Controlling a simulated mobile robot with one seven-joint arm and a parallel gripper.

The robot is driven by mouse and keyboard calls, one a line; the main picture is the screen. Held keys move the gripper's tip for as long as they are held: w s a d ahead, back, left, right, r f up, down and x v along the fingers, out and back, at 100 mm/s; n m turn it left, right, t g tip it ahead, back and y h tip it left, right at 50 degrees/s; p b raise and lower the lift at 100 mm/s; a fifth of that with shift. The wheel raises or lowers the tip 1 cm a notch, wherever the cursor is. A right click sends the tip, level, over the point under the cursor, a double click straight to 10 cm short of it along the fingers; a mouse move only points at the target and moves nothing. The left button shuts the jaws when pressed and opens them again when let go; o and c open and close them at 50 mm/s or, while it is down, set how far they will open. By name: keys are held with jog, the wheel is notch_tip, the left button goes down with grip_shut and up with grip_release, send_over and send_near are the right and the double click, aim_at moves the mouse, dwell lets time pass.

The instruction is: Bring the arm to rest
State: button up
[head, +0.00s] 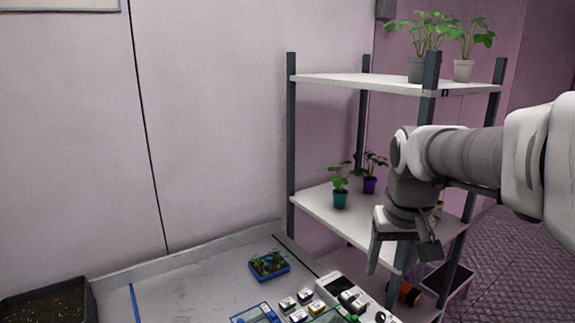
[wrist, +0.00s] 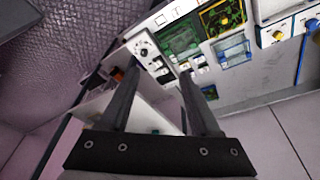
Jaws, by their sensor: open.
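My arm reaches in from the right in the head view, in front of the rack. My gripper (head: 401,258) hangs at its end, pointing down, with its fingers apart and nothing visible between them. In the wrist view my gripper (wrist: 160,75) shows both fingers spread, with a gap between them. The fingers appear above the area between the rack and the bench, apart from any object.
A rack (head: 330,208) holds plants in grey pots (head: 463,70) on top and teal (head: 340,200) and purple (head: 370,185) pots below. A bench (head: 190,290) carries a blue tray (head: 284,274) and electronic boards. A dark soil container (head: 45,305) sits at left.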

jog(key=s+a+f+t, duration=0.1)
jog(key=s, duration=0.6)
jog(key=s+a+t, duration=0.1)
jog(key=s+a, duration=0.1)
jog(key=s, duration=0.6)
jog(key=shift+a+f+n+t+y, duration=0.3)
jog(key=shift+f+n, duration=0.05)
jog(key=shift+n, duration=0.05)
jog(key=shift+w, duration=0.1)
